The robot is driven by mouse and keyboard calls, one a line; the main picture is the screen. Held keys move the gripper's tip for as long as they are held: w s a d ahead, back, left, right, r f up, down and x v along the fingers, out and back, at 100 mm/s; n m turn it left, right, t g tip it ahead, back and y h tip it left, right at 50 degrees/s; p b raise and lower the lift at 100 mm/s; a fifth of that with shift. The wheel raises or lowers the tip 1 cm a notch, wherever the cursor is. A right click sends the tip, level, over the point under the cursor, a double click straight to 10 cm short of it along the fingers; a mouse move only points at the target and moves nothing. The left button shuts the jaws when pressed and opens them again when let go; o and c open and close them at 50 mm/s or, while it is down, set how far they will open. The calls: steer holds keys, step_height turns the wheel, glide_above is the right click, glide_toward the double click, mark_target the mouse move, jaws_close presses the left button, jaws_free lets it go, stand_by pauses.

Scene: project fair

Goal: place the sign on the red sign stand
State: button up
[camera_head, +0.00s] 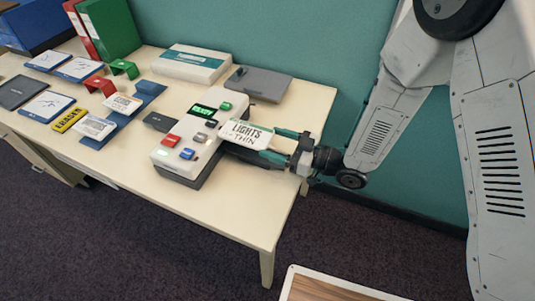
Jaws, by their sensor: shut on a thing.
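My gripper (267,147) reaches in from the right and is shut on a white sign (243,133) with a green top edge and dark lettering that seems to read "LIGHTS". The sign is held at the right side of a white button console, overlapping its edge in the picture. I cannot tell how high it is above the table. The small red sign stand (100,86) is on the table to the left, well apart from my gripper. A green stand (125,68) is just behind it, and a blue stand (149,88) is to its right.
The console (196,135) with coloured buttons lies between my gripper and the stands. A white-teal box (190,64) and grey flat case (258,83) are behind. The table's (225,215) front right is bare.

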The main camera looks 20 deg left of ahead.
mark_target(300, 177)
steer(key=shift+f, duration=2.95)
steer(key=shift+f, duration=0.1)
steer(key=o, duration=1.1)
steer(key=shift+c, duration=0.2)
steer(key=shift+f, duration=0.1)
steer(key=shift+s+d, duration=0.25)
steer(key=shift+d, duration=1.05)
steer(key=shift+s+d, duration=0.2)
steer(key=shift+d, duration=1.05)
steer(key=shift+s+d, duration=0.25)
steer(key=shift+d, duration=1.05)
